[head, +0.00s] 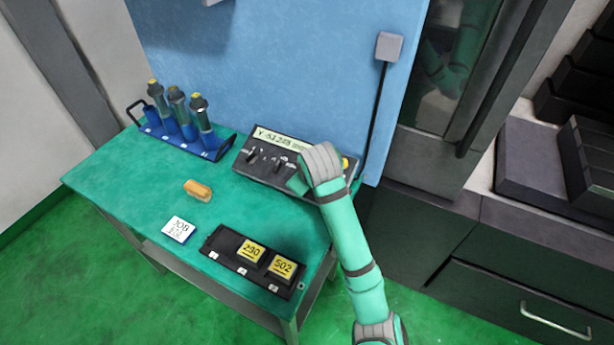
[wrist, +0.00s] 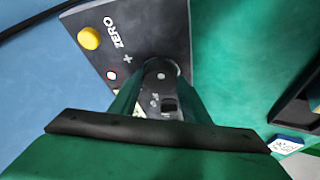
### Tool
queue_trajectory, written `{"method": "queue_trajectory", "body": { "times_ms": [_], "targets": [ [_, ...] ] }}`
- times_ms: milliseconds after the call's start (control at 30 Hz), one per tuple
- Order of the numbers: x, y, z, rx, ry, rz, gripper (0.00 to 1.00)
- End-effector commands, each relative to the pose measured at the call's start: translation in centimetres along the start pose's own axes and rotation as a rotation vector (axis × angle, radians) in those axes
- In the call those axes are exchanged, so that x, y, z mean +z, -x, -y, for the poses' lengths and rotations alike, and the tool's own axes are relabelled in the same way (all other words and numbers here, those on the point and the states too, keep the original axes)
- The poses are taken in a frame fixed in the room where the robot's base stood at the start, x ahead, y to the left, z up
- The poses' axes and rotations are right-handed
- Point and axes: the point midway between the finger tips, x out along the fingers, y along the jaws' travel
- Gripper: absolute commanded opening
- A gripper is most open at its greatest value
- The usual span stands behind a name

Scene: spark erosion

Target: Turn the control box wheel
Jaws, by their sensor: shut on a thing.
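The dark control box (head: 243,167) stands at the back right of the green table, with a lit display (head: 280,138) reading a Y value in mm. In the wrist view its panel (wrist: 150,28) shows a yellow button (wrist: 88,38), the word ZERO and a plus mark. My gripper (head: 299,184) reaches down to the right part of the panel. In the wrist view my gripper (wrist: 160,76) is shut on a small part at the panel, apparently the wheel, which the fingers almost wholly hide.
A blue rack (head: 205,147) with several tool holders stands at the back left. A tan-handled brush (head: 198,190), a JOB card (head: 179,230) and a black tray (head: 225,245) with two yellow-labelled blocks lie in front. A blue wall (head: 290,60) rises behind.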

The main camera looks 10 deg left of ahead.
Motion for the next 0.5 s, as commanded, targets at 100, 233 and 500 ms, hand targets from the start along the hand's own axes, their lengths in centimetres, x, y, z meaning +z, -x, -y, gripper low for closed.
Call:
{"method": "queue_trajectory", "body": {
  "times_ms": [100, 233, 500],
  "targets": [
    [-0.06, -0.04, 0.06, 0.000, 0.000, -0.001, 0.20],
    [-0.07, -0.04, 0.06, 0.000, 0.001, -0.001, 0.20],
    [-0.06, -0.02, 0.04, 0.000, 0.001, -0.001, 0.61]
  ]
}}
